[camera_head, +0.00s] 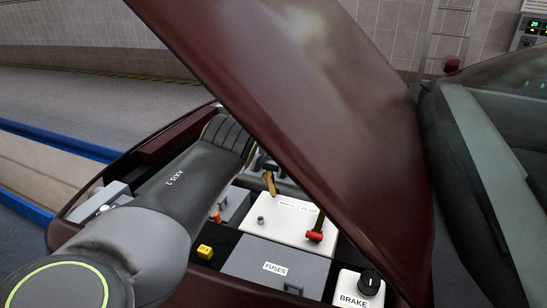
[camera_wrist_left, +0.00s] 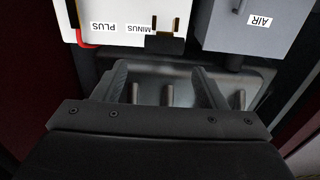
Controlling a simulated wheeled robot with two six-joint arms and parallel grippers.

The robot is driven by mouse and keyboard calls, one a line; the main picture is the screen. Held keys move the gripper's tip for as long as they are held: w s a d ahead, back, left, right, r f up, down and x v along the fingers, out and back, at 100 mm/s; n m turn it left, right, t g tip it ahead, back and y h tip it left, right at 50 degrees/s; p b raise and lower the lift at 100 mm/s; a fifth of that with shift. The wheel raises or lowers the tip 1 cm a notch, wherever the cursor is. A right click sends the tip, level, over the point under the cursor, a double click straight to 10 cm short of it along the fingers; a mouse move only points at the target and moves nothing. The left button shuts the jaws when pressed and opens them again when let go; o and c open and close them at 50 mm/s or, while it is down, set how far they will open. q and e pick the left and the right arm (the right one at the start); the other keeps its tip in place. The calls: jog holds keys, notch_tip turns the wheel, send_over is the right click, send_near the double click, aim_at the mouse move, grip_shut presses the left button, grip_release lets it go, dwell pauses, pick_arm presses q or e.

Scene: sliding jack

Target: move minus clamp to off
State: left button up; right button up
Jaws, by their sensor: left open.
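The white battery (camera_head: 285,229) sits in the open front bay and also fills the upper left of the wrist view (camera_wrist_left: 112,10), with PLUS and MINUS labels. The minus clamp (camera_head: 269,182), brass with a black top, stands at the battery's far edge. Brass and black parts beside the MINUS label (camera_wrist_left: 166,43) appear to be this clamp. The red plus clamp (camera_head: 315,236) is on the battery's right. My left gripper (camera_wrist_left: 160,72) is open and empty, its fingers apart and just short of the battery edge. In the head view its fingers cannot be made out.
The raised dark red hood (camera_head: 300,100) overhangs the bay. A grey FUSES box (camera_head: 275,283), BRAKE knob (camera_head: 369,282) and yellow block (camera_head: 205,252) lie nearer. A grey AIR box (camera_wrist_left: 240,30) and several metal pegs (camera_wrist_left: 168,94) are close to my left fingers.

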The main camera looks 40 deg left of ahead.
pick_arm(q)
jog(key=shift+d+r, duration=0.1)
jog(key=shift+r, duration=1.4)
